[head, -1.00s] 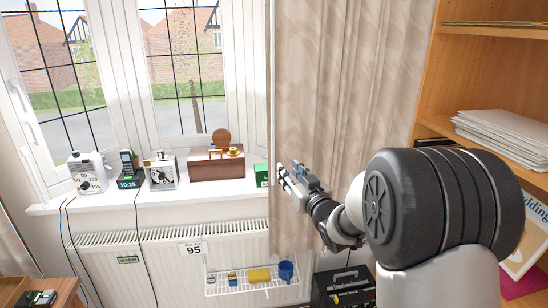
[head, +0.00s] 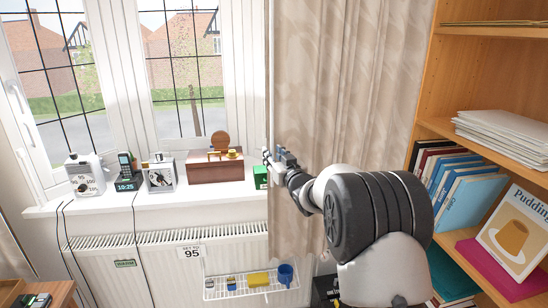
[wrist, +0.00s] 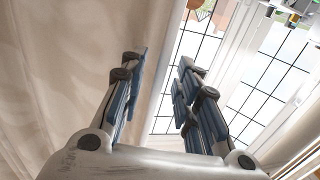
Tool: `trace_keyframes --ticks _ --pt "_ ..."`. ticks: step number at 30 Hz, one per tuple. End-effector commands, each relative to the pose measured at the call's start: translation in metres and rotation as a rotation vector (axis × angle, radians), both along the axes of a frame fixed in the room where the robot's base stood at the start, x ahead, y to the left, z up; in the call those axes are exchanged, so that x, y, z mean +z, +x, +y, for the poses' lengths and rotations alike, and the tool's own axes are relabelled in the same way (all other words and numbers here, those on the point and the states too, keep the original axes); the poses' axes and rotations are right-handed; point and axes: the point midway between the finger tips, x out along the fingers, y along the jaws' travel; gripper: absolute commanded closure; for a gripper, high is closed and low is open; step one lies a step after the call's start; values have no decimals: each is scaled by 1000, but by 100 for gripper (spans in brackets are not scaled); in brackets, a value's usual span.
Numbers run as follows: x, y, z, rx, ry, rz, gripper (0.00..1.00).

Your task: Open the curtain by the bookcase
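The beige curtain by the bookcase (head: 345,95) hangs in soft folds over the right part of the window, its left edge beside the right window frame. My gripper (head: 272,158) is at this left edge, about sill height. In the wrist view the two blue-padded fingers of my gripper (wrist: 163,65) are apart, with nothing clamped between them. The curtain (wrist: 85,50) fills the left side there, behind the left finger. Its edge shows between the fingers, with window panes to the right. I cannot tell whether a finger touches the cloth.
The bookcase (head: 430,100) with books and papers stands close on the right. The sill (head: 130,203) holds a wooden box (head: 214,170), a green box (head: 261,177), clocks and a phone. Below are a radiator (head: 150,255) and a wire rack (head: 240,291) with a blue mug.

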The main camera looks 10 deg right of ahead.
Motion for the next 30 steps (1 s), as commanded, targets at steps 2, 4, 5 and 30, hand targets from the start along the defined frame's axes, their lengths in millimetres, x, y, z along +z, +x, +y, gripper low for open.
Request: trace_keyframes --ticks 2,4,5,30 --pt "0 0 0 0 0 0 72" --pt "0 0 0 0 0 0 77" --pt "0 0 0 0 0 0 79" --pt "0 0 0 0 0 0 100"
